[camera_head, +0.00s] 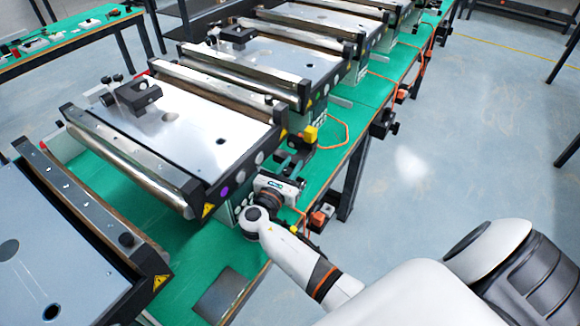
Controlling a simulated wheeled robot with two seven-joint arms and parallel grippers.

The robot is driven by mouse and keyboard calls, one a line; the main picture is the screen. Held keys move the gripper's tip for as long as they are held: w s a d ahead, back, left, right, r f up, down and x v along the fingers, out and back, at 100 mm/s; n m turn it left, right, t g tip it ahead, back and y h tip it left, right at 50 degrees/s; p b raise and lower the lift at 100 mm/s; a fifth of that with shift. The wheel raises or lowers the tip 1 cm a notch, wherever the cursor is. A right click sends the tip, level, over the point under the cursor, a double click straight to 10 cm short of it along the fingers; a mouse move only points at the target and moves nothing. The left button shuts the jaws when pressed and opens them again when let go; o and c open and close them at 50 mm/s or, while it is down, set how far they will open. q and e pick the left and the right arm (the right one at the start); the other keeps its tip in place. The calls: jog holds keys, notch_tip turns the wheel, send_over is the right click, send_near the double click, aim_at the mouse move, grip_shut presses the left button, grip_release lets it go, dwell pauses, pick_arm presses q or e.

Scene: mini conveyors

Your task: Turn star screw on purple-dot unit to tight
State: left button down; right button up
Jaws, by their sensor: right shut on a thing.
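The purple-dot unit is a small conveyor (175,140) with a pale metal bed, rollers at both ends and a dark side rail. Its purple dot (225,191) is on the rail beside a yellow warning sign and grey dots. My right arm comes in from the lower right, and my right gripper (290,162) is at the right side of this unit, just past the dots. Its fingers are shut on a small part there, taken to be the star screw, which they hide. Whether the screw is tight cannot be seen. My left gripper is not in view.
More conveyors (270,62) line the green table (185,250) behind.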

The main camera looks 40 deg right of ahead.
jog(key=shift+m+g, duration=0.3)
jog(key=shift+g, duration=0.1)
jog(key=o, duration=1)
jog(key=b+v, duration=0.2)
jog(key=v, duration=1)
jog(key=shift+f, duration=0.2)
